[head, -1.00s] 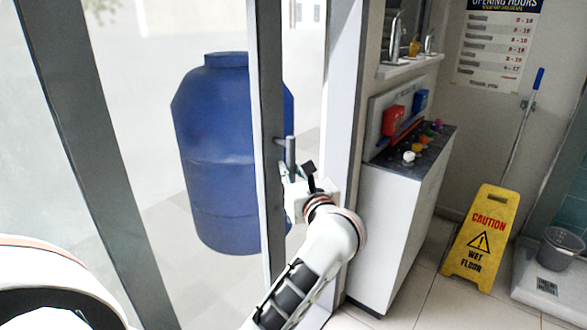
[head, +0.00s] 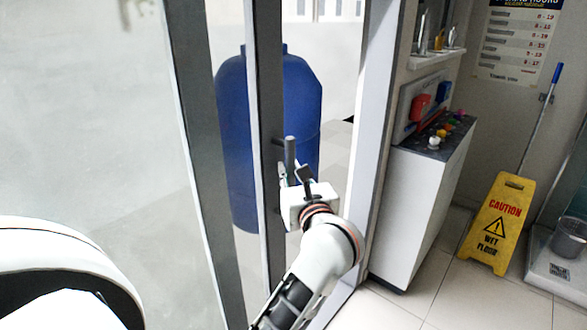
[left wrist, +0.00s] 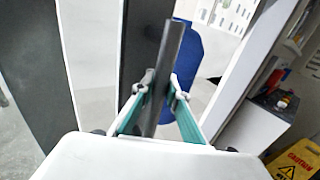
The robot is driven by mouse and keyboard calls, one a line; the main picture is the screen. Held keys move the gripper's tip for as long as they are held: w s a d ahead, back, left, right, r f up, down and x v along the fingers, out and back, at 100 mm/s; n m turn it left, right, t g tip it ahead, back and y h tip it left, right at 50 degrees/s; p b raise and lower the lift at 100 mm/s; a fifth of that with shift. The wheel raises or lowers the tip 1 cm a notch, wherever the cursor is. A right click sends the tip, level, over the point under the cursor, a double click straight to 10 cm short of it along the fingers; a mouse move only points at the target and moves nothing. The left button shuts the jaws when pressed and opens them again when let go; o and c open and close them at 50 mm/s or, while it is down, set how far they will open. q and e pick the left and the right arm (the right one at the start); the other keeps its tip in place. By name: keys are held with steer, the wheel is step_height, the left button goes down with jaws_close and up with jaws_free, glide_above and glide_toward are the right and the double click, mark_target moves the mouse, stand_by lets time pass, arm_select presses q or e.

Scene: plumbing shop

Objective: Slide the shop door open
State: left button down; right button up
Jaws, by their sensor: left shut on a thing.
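The shop door is a glass panel with a dark upright stile (head: 266,100) that carries a grey vertical bar handle (head: 290,152). The door stands partly open, with a gap between its stile and the pale jamb (head: 376,120) on the right. My left gripper (head: 287,178) is at the handle's lower part. In the left wrist view its teal fingers (left wrist: 160,108) lie on either side of the handle (left wrist: 168,65), shut on it; the dark door stile (left wrist: 140,40) is just behind. My right gripper is not in view.
A large blue tank (head: 303,105) stands outside beyond the door. Another dark upright (head: 195,100) is left of the door stile. Right of the jamb are a white cabinet (head: 408,215) and a yellow wet-floor sign (head: 496,225). Tiled floor (head: 440,275) lies clear before them.

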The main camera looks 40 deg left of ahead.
arm_select(q)
steer(key=shift+s, duration=0.6)
steer(key=c, duration=2)
jaws_free()
steer(key=shift+o, duration=0.2)
